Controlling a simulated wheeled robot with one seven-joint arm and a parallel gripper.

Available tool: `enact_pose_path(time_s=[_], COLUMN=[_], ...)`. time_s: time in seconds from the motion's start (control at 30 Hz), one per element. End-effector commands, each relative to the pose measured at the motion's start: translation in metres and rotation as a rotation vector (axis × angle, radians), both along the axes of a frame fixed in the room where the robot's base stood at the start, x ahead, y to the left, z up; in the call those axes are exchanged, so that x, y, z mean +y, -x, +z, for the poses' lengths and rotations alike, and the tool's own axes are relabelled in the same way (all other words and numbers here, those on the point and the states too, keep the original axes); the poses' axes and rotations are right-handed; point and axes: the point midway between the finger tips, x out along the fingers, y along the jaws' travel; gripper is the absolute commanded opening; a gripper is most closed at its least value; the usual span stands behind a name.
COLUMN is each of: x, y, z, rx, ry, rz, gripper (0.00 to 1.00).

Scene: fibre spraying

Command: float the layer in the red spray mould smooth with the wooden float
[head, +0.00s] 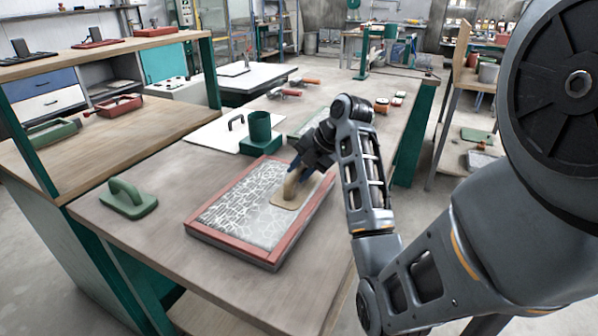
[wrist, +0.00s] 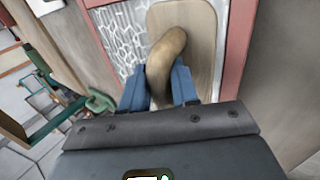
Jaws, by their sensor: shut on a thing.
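The red spray mould (head: 233,254) lies on the bench, a shallow tray with a red rim. Its layer (head: 246,205) is whitish grey with a cracked, web-like pattern on the left and smoother grey towards the near right. The wooden float (head: 283,201) rests flat over the right part of the layer; whether it touches cannot be told. My gripper (head: 299,176) is shut on its curved handle. In the wrist view, the blue fingers of my gripper (wrist: 159,90) stand either side of the handle, and the float (wrist: 205,50) lies beside the right red rim (wrist: 240,40).
A green float (head: 129,200) stands on the bench left of the mould. A green cup on a block (head: 260,135) and a white board with a handle (head: 215,138) are behind it. Several red-handled tools (head: 290,90) lie farther back. The bench front is clear.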

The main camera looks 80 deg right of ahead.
Motion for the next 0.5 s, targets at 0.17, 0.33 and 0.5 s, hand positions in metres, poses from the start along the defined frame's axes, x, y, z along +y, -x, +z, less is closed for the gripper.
enact_pose_path(time_s=[0.17, 0.33, 0.5], x=[0.0, 0.0, 0.0], y=[0.0, -0.001, 0.0], z=[0.005, 0.02, 0.036], rx=[-0.001, -0.001, -0.001], ry=[0.002, 0.003, 0.003], rz=[0.0, 0.0, 0.0], gripper=[0.0, 0.0, 0.0])
